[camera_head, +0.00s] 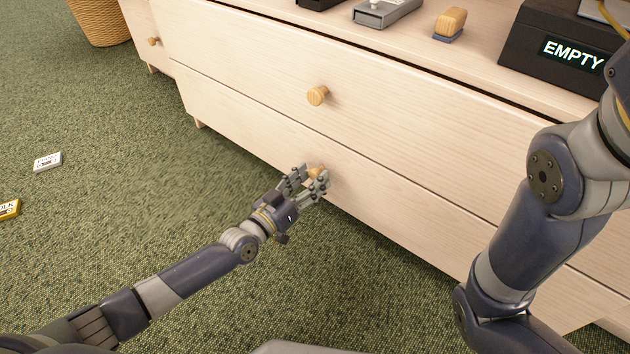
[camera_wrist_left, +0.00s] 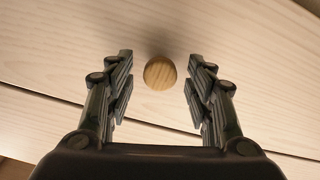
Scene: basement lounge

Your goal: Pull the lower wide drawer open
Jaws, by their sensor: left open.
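The lower wide drawer (camera_head: 400,216) has a pale wood front, and its face looks flush with the dresser. Its round wooden knob (camera_head: 317,172) is partly hidden by my left gripper (camera_head: 310,178). In the left wrist view the knob (camera_wrist_left: 160,73) sits between the fingertips of my left gripper (camera_wrist_left: 160,82), with a gap on each side. The left fingers are open and touch neither side of the knob. The right arm (camera_head: 540,215) comes in at the right, but its gripper is out of view.
The upper wide drawer (camera_head: 390,110) is shut, with its own knob (camera_head: 318,95). On top are a black box marked EMPTY (camera_head: 560,45), a wooden-topped block (camera_head: 450,24) and a grey tray (camera_head: 386,12).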

